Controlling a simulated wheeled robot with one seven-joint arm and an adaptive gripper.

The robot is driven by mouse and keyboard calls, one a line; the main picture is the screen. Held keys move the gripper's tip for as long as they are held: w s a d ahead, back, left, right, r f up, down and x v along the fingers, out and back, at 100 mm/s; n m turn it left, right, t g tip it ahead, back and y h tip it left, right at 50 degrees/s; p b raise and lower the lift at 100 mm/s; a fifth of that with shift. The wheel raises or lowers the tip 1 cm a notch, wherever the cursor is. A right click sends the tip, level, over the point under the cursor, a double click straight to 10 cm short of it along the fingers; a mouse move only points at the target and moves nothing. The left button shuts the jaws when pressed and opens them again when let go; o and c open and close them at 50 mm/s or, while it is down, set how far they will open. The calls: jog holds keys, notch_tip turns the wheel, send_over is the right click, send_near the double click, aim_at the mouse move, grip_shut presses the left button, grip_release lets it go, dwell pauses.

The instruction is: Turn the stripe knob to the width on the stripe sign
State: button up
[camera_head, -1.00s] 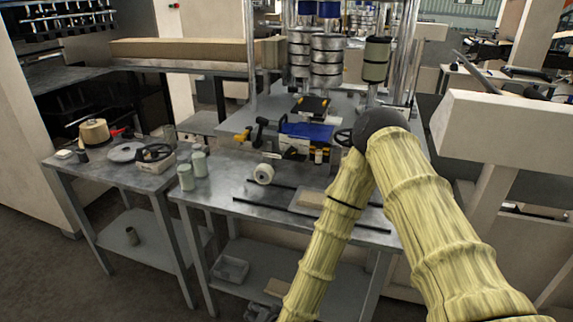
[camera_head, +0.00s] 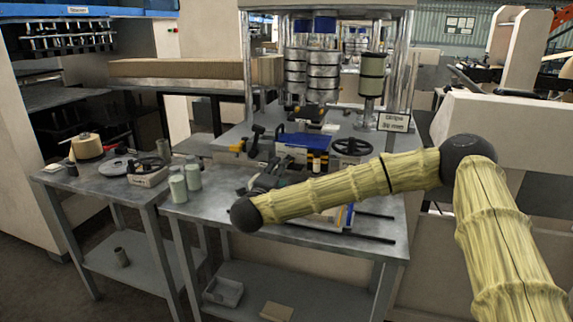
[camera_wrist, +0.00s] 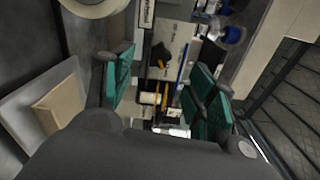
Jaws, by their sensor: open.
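A small white sign (camera_head: 394,123) stands at the right back of the machine in the head view. Its lower line seems to read 30 mm; the upper line is too blurred to be sure of. A black handwheel (camera_head: 352,147) is on the machine left of the sign; I cannot tell whether it is the stripe knob. My gripper shows in the wrist view (camera_wrist: 165,88), its two green-padded fingers spread apart with nothing held between them. In the head view it is dark and partly hidden by my forearm, over the front bench, left of the handwheel.
A blue block (camera_head: 306,142) and a black-and-yellow lever part (camera_head: 250,143) sit beside the handwheel. Green-grey cylinders (camera_head: 185,181) stand on the bench's left end. A side table (camera_head: 95,183) holds a cone spool (camera_head: 87,146). A pale box-shaped structure (camera_head: 500,130) borders the right.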

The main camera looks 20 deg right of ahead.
jog(key=p+x, duration=0.1)
jog(key=x, duration=0.7)
jog(key=shift+w+d, duration=0.2)
jog(key=shift+w, duration=0.05)
jog(key=shift+c, duration=0.5)
jog(key=c, duration=1)
